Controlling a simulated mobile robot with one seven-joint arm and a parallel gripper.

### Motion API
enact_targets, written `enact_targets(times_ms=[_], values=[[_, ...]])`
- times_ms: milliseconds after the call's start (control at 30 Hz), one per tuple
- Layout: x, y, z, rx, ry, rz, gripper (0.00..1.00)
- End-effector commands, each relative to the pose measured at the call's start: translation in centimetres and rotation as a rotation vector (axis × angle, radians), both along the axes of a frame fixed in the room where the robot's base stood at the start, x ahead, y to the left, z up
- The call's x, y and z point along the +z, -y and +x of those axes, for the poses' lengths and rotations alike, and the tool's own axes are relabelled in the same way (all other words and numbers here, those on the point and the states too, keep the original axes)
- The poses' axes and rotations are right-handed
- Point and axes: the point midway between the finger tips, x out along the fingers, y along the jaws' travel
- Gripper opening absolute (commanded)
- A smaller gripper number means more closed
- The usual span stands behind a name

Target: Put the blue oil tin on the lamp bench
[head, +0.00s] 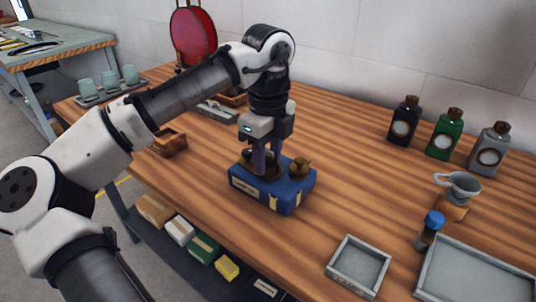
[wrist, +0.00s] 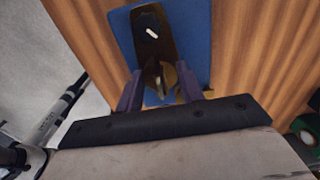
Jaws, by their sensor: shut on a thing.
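The blue oil tin (head: 270,195), a low blue box with a pale label, stands on the wooden bench (head: 330,150) near its front edge. I cannot tell whether the tin touches the bench. No bench is clearly marked as the lamp bench.
Black (head: 404,122), green (head: 445,135) and grey (head: 490,150) bottles stand at the back right. A grey cup (head: 459,186), a blue-capped jar (head: 430,228) and trays (head: 358,265) lie front right. A red disc (head: 193,36) stands at the back; another bench (head: 50,55) is far left.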

Motion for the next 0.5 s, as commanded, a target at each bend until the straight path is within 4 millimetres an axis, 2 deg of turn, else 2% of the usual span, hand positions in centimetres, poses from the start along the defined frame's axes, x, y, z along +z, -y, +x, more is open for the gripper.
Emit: enact_targets(times_ms=[233, 267, 400, 500], values=[[-0.21, 0.02, 0.01, -0.001, 0.001, -0.001, 0.00], [-0.23, 0.01, 0.01, -0.001, 0.000, 0.000, 0.41], [-0.22, 0.00, 0.00, 0.000, 0.000, 0.001, 0.59], [-0.21, 0.00, 0.00, 0.000, 0.000, 0.001, 0.59]])
